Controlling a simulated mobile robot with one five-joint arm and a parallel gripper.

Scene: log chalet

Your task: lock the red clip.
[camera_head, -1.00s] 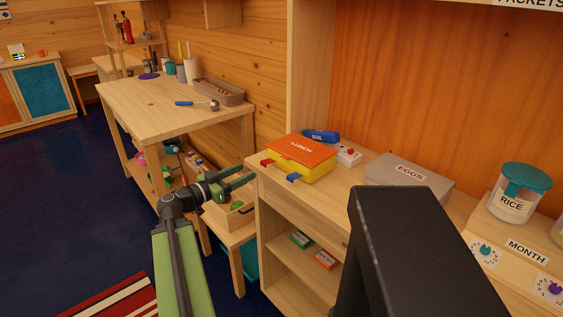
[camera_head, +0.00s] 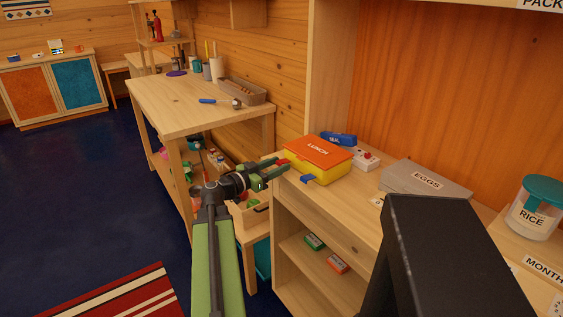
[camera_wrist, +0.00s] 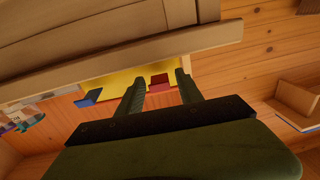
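The lunch box has a yellow body (camera_head: 325,180) and an orange lid (camera_head: 318,150) marked LUNCH, lid down, on the counter near its left end. Its red clip (camera_head: 282,162) is at the front left and seems to stick out from the box. The blue clip (camera_head: 308,179) also juts out. My gripper (camera_head: 282,170) is just in front of the red clip, partly covering it. In the wrist view its two fingers (camera_wrist: 160,76) are apart, with the red clip (camera_wrist: 159,83) between them. Contact cannot be told. The blue clip (camera_wrist: 89,97) is outside the fingers.
A blue SEAL item (camera_head: 339,139) and a white box with a red spot (camera_head: 366,160) sit behind the lunch box. A grey EGGS carton (camera_head: 425,180) is to the right. The counter's wooden edge (camera_wrist: 120,58) runs close by the fingers.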

